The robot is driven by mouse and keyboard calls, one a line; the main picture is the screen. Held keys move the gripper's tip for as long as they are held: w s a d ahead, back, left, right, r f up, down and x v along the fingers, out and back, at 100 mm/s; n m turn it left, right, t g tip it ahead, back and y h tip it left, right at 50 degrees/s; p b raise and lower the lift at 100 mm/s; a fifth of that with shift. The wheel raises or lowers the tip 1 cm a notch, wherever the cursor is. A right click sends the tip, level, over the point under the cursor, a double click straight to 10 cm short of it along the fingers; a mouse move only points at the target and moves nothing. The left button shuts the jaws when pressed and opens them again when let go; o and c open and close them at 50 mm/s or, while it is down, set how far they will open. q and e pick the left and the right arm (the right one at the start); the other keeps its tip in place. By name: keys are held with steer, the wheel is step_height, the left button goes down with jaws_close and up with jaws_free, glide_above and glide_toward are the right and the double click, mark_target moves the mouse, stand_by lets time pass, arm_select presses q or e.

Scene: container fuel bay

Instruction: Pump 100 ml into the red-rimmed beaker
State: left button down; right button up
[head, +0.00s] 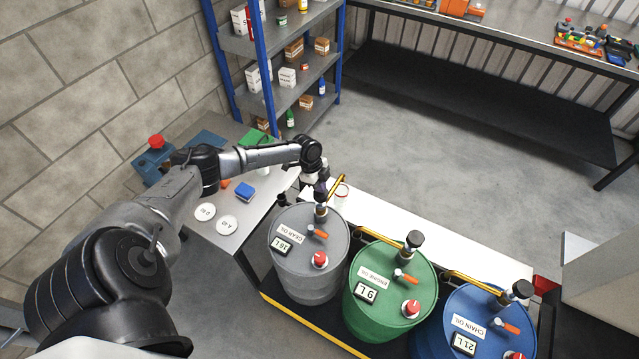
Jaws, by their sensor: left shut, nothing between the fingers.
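A beaker with a red rim (342,190) stands on the white bench behind the drums, beside the yellow spout of the grey drum's pump. The grey gear oil drum (310,262) has a display reading 16 L, an orange lever and a red knob (320,260). My left gripper (322,198) is shut and empty, pointing down at the dark pump head on the grey drum; I cannot tell whether it touches it. The gripper and wrist partly hide the pump head and spout. My right gripper is out of view.
A green engine oil drum (388,290) reads 9 L and a blue chain oil drum (462,318) reads 21 L, each with its own pump. A grey table (225,245) with white discs and a blue block is at left. The white bench (440,250) looks mostly clear.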

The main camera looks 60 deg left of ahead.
mark_target(319, 194)
arm_select(q)
steer(key=shift+f, duration=0.15)
steer(key=shift+f+b, duration=0.3)
steer(key=shift+b, duration=0.1)
step_height(319, 194, down, 4)
steer(key=b, duration=0.3)
steer(key=shift+s, duration=0.1)
steer(key=shift+r, duration=0.25)
step_height(319, 194, up, 5)
steer(key=p, duration=0.3)
steer(key=shift+a+p, duration=0.15)
steer(key=shift+p, duration=0.25)
steer(key=v, duration=0.9)
